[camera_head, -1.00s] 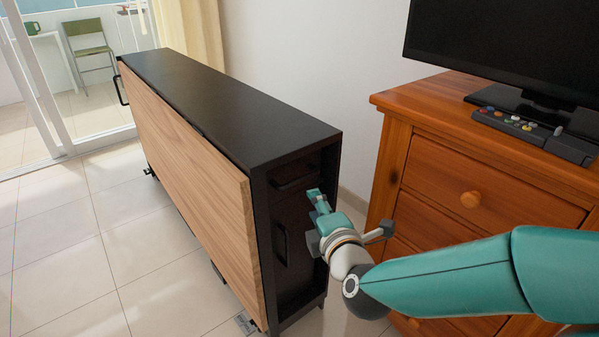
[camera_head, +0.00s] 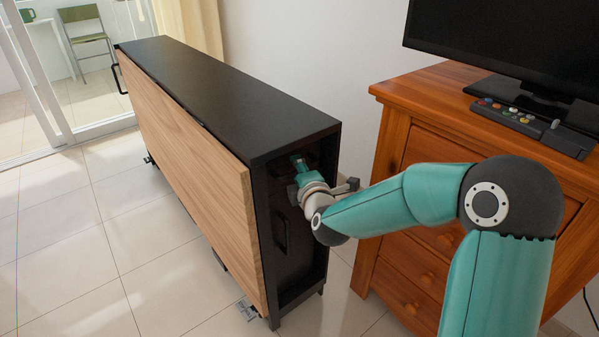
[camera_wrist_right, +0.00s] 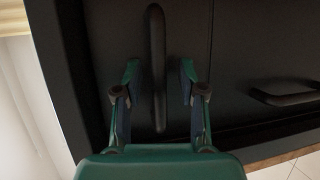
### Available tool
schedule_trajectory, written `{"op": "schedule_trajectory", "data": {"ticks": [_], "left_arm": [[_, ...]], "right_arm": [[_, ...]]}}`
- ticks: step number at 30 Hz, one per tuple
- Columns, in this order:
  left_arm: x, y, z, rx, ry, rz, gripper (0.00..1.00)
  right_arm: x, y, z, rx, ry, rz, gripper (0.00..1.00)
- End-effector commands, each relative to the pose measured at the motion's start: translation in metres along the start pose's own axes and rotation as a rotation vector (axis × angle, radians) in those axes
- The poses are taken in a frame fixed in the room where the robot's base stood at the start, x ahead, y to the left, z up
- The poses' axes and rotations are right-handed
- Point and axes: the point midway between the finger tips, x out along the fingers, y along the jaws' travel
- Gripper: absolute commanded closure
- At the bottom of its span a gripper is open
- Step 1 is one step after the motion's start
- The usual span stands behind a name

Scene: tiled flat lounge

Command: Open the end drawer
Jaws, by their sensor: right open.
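The end drawer (camera_wrist_right: 190,25) is a black panel high on the narrow end of a black cabinet with a wood-look side (camera_head: 185,150). It looks shut. Its black bar handle (camera_wrist_right: 157,40) runs up the middle of the right wrist view. My right gripper (camera_head: 299,164) is at the drawer front in the head view and hides most of the handle there. In the right wrist view the same gripper (camera_wrist_right: 160,78) is open, with one teal finger on each side of the handle and visible gaps to it. My left gripper is not in view.
A second black handle (camera_head: 281,230) is lower on the cabinet end; it also shows in the right wrist view (camera_wrist_right: 285,97). An orange wooden chest (camera_head: 400,150) with a television (camera_head: 510,40) stands close on the right. Tiled floor (camera_head: 80,260) is clear at left.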

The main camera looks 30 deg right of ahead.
Motion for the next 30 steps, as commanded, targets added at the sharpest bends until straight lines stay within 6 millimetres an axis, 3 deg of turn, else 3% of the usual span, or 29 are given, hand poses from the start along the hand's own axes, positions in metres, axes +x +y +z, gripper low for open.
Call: {"op": "schedule_trajectory", "data": {"ticks": [7,14,30], "left_arm": [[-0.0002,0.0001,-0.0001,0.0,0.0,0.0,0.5],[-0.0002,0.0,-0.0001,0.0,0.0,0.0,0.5],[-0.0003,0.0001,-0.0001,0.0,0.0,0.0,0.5]], "right_arm": [[0.0005,-0.0002,-0.0002,0.0,0.0,-0.001,0.61],[0.0003,-0.0002,-0.0003,0.0,0.0,-0.001,1.0],[-0.0009,-0.0017,-0.0003,0.0,0.002,-0.004,1.0]]}}
